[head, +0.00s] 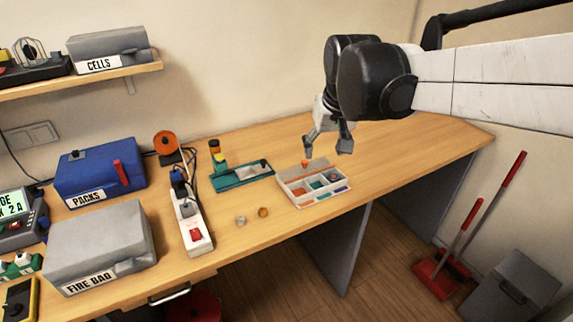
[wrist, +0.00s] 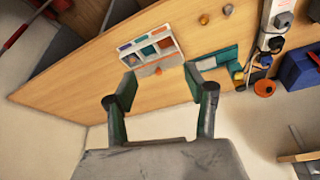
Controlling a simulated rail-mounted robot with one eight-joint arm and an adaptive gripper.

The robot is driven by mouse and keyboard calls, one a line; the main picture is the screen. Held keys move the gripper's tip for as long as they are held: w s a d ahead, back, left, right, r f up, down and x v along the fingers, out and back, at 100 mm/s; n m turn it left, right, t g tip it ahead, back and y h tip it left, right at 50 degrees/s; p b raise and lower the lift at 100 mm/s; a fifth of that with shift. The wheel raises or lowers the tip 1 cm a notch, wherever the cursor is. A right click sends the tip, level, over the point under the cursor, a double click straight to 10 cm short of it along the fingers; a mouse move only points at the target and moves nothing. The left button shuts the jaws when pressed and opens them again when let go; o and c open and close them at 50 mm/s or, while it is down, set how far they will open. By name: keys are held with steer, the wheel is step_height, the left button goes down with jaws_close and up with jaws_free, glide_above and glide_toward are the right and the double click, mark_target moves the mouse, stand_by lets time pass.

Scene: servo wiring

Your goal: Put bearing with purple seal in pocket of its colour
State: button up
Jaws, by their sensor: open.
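A pale tray (head: 297,200) with several coloured pockets lies on the bench; it also shows in the wrist view (wrist: 175,58). Orange, teal, red, blue and purple patches show in it. A small dark round piece (head: 333,177) seems to sit in a right-hand pocket; its seal colour is too small to tell. A silver round piece (head: 240,220) and an orange-brown one (head: 263,212) lie on the wood left of the tray. I cannot tell which piece has a purple seal. My gripper (head: 326,148) is open and empty, above and behind the tray; its fingers frame the tray's near side in the wrist view (wrist: 160,76).
A teal fixture (head: 243,178) stands left of the tray. A white power strip (head: 190,220), blue box (head: 100,172) and grey box (head: 100,248) stand farther left. A small orange piece (head: 305,162) shows at the tray's back edge. The bench right of the tray is clear.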

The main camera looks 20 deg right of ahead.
steer(key=s+a+f+t, duration=0.1)
steer(key=s+a+f, duration=0.1)
steer(key=s, duration=0.5)
steer(key=s+a+f+n+t, duration=0.1)
steer(key=s+a, duration=0.3)
steer(key=s, duration=0.4)
steer(key=shift+f+t+y, duration=0.3)
steer(key=shift+f+t, duration=0.2)
steer(key=shift+f, duration=0.25)
step_height(320, 180, down, 4)
steer(key=b, duration=0.4)
steer(key=shift+r, duration=0.1)
